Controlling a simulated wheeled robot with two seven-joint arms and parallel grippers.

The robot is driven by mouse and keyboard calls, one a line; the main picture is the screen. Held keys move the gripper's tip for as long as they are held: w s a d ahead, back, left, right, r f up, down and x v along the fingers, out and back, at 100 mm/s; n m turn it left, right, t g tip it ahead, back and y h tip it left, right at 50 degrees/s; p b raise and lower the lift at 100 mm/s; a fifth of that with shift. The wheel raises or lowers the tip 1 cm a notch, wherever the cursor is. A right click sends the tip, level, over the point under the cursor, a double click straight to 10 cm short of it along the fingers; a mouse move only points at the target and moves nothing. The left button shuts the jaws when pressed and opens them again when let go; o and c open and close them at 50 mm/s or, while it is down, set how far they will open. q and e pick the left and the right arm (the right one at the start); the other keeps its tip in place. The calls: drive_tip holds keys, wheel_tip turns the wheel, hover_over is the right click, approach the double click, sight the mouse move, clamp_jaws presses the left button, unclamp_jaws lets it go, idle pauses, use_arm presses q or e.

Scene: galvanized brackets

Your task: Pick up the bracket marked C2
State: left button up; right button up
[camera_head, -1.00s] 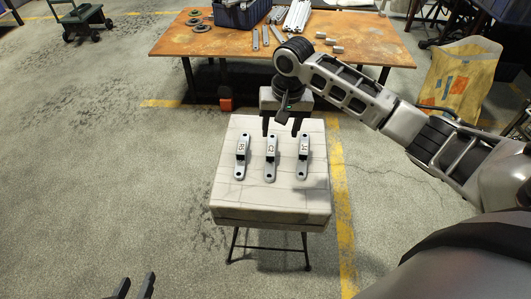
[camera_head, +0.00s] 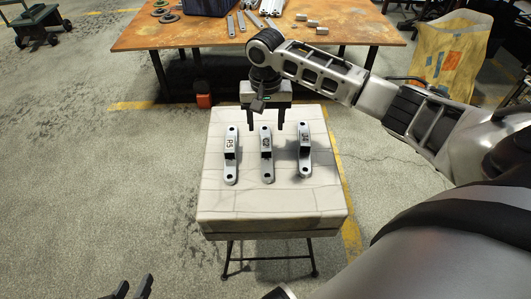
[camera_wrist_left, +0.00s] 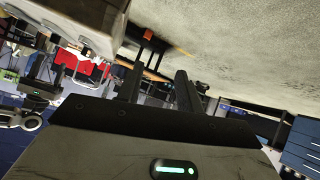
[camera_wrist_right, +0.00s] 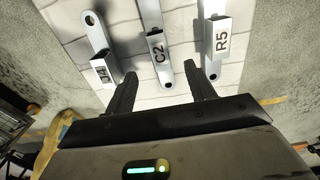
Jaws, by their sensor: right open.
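The bracket marked C2 (camera_head: 266,155) lies in the middle of a row of three grey metal brackets on a pale tiled block. In the right wrist view the C2 bracket (camera_wrist_right: 158,48) shows between and beyond the fingers, its label readable. My right gripper (camera_head: 266,127) is open and empty, above the far end of the C2 bracket, with fingers to either side of its line. It also shows in the right wrist view (camera_wrist_right: 160,76). My left gripper (camera_head: 133,288) is open and empty at the bottom left, away from the block; its fingers (camera_wrist_left: 157,82) stand apart.
The bracket marked R5 (camera_head: 231,155) lies left of C2. Another bracket (camera_head: 305,152), its label unclear, lies to the right. The block (camera_head: 270,200) stands on thin legs. A brown workbench (camera_head: 200,33) with metal parts is behind. Floor left of the block is clear.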

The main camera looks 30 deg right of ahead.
sight(266, 142)
wheel_tip(266, 142, down, 4)
drive_tip(key=shift+f+b, duration=0.2)
drive_tip(key=shift+b, duration=0.35)
wheel_tip(266, 142, down, 2)
drive_tip(key=shift+s+f+b, duration=0.15)
drive_tip(key=shift+f+b, duration=0.1)
drive_tip(key=shift+b, duration=0.4)
wheel_tip(266, 142, down, 2)
drive_tip(key=shift+b, duration=0.35)
drive_tip(key=shift+c, duration=0.9)
use_arm(q)
drive_tip(key=shift+w+d+f+t+h, duration=0.3)
drive_tip(key=shift+d+f+t, duration=0.1)
drive_tip(key=shift+d+f, duration=0.15)
use_arm(e)
clamp_jaws()
